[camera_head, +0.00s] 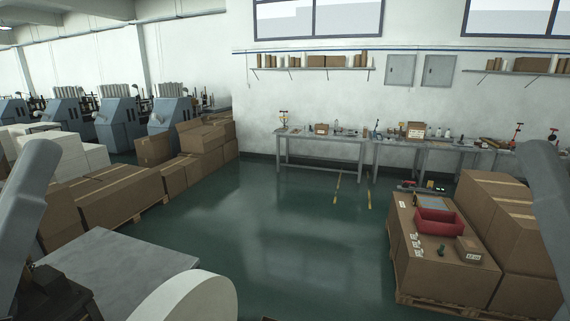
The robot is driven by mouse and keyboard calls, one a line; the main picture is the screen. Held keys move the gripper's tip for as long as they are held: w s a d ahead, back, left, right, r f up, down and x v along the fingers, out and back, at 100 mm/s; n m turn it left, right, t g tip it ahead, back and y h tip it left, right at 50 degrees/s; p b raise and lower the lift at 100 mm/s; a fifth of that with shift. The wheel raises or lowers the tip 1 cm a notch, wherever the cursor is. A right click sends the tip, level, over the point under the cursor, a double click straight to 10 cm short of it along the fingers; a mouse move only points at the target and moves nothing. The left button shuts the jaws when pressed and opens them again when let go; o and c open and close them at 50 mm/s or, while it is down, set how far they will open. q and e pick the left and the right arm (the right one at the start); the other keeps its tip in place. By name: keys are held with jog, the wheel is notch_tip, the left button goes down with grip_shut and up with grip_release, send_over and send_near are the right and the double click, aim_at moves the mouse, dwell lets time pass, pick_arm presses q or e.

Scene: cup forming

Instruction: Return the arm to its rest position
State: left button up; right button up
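A grey link of my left arm (28,200) stands at the left edge of the head view and leans to the right at its top. A grey link of my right arm (552,190) stands at the right edge and leans to the left at its top. Both links run out of the picture. Neither gripper shows, so I cannot see whether they are open or shut.
A grey table top (120,268) and a white rounded object (185,298) are close at the lower left. Cartons on a pallet (445,272) stand right, with a red bin (439,224) on top. Workbenches (318,138) line the far wall. The middle floor (285,230) is clear.

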pick_arm(q)
notch_tip(320, 180, up, 18)
jog(key=p, duration=1.3)
jog(key=shift+f+p, duration=0.2)
jog(key=shift+p, duration=0.2)
pick_arm(e)
notch_tip(320, 180, up, 18)
jog(key=shift+f, duration=0.2)
pick_arm(q)
jog(key=shift+f, duration=0.1)
pick_arm(e)
jog(key=shift+f, duration=0.1)
